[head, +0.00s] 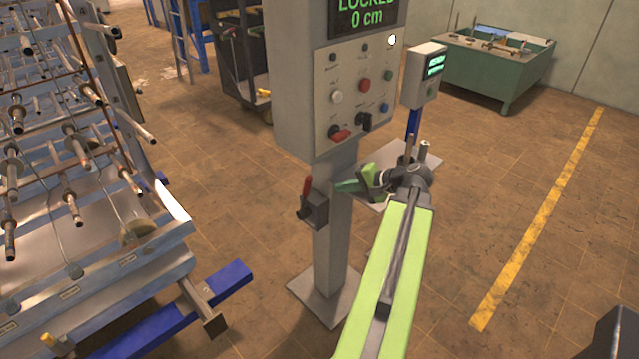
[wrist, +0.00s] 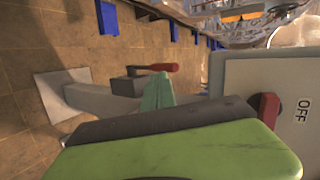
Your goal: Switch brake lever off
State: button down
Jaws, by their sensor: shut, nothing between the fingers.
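The brake lever is likely the red-handled lever (head: 307,186) on a dark box on the post below the control panel; its handle points up. In the wrist view the red handle (wrist: 160,67) and its box (wrist: 128,82) show just beyond my fingertips. My gripper (head: 347,186) is shut and empty, to the right of the lever, at about its height. Its green fingertips (wrist: 158,92) look apart from the lever, though the exact gap is hard to tell. A red switch (wrist: 265,108) beside an OFF label sits on the panel.
The grey control panel (head: 298,75) stands on a post (head: 335,245) with a floor plate, and its display reads LOCKED 0 cm. A metal rack (head: 120,265) with rods fills the left. A small display box (head: 424,75) is at right.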

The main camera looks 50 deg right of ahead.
jog(key=shift+m+t, duration=0.4)
jog(key=w+f+b, duration=0.1)
jog(key=w, duration=0.2)
jog(key=w+f+b, duration=0.1)
jog(key=w+b, duration=0.1)
jog(key=w, duration=0.1)
jog(key=w+d+f+b, duration=0.1)
jog(key=w, duration=0.2)
jog(key=shift+w+f, duration=0.25)
jog(key=shift+f, duration=0.05)
jog(key=shift+w+a, duration=0.15)
jog(key=shift+w, duration=0.35)
